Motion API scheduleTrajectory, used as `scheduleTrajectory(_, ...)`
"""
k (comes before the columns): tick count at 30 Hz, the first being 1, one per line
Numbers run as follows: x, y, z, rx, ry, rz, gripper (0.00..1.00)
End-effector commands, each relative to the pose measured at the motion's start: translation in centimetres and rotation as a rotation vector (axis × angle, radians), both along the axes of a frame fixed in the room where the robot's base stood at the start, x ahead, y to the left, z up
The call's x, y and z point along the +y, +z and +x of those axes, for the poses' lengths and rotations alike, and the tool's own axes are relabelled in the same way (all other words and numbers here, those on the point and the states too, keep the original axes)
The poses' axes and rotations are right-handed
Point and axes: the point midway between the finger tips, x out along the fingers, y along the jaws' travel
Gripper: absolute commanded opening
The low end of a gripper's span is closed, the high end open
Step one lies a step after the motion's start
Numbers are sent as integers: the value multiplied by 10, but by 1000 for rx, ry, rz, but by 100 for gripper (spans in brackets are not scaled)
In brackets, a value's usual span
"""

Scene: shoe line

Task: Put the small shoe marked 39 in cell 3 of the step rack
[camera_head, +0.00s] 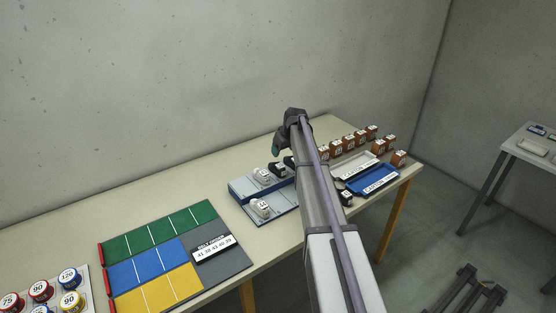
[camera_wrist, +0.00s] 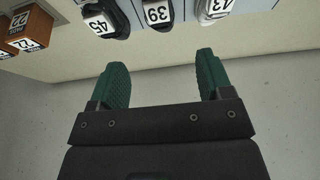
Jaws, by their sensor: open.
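The shoe marked 39 (camera_wrist: 158,12) is dark with a white label. It is at the top of the wrist view, between a black shoe marked 45 (camera_wrist: 105,20) and a white shoe marked 43 (camera_wrist: 214,9).
Several orange-brown boxes (camera_head: 349,143) stand at the table's right end, around a white tray (camera_head: 340,168) and a blue tray (camera_head: 385,182). A green, blue and yellow board (camera_head: 150,268) with an order card (camera_head: 212,247) lies left of the rack. Numbered round tins (camera_head: 70,278) stand farther left.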

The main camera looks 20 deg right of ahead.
Motion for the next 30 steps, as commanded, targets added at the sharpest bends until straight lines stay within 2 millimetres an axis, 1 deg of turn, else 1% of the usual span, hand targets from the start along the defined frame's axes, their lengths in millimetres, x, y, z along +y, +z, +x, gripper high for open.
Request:
scheduleTrajectory(2,1,-2,-1,1,0,0,73)
scheduleTrajectory(4,15,-2,-13,13,-3,4,73)
scheduleTrajectory(5,27,-3,-24,24,-3,7,73)
scheduleTrajectory(7,68,-5,-64,66,-11,16,73)
scheduleTrajectory(8,91,-6,-87,91,-17,21,73)
scheduleTrajectory(9,121,-8,-123,129,-27,24,73)
scheduleTrajectory(11,166,-11,-182,191,-51,24,73)
scheduleTrajectory(12,191,-12,-222,231,-69,20,73)
scheduleTrajectory(14,221,-13,-278,287,-97,7,73)
scheduleTrajectory(15,235,-14,-310,318,-116,-2,73)
scheduleTrajectory(16,243,-14,-331,337,-129,-11,73)
scheduleTrajectory(18,256,-14,-366,371,-154,-26,73)
scheduleTrajectory(19,259,-14,-375,380,-162,-31,73)
scheduleTrajectory(21,262,-14,-384,392,-174,-38,73)
scheduleTrajectory(30,262,-14,-381,393,-177,-37,73)
